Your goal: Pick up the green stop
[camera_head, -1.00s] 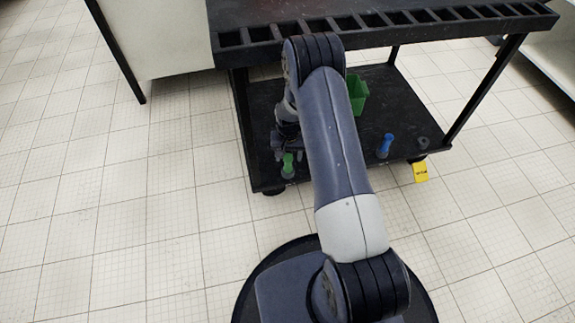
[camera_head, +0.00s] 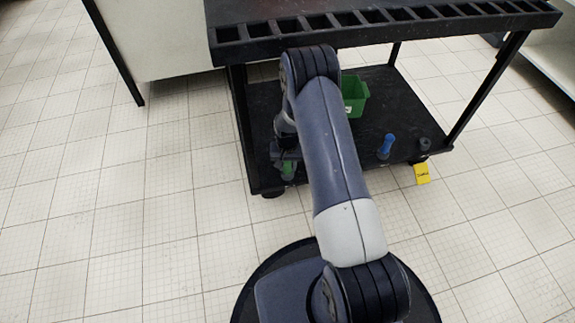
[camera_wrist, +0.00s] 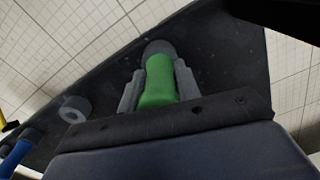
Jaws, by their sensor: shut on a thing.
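The green stop (camera_wrist: 158,82) is between the two fingers of my gripper (camera_wrist: 158,88) in the wrist view, with a dark grey round end (camera_wrist: 158,47) beyond it. The gripper is shut on it. In the head view the green stop (camera_head: 288,170) is partly hidden by my gripper (camera_head: 286,160), at the front left of the cart's lower shelf (camera_head: 335,160). I cannot tell whether it still touches the shelf.
A green bin (camera_head: 354,97) stands further back on the shelf.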

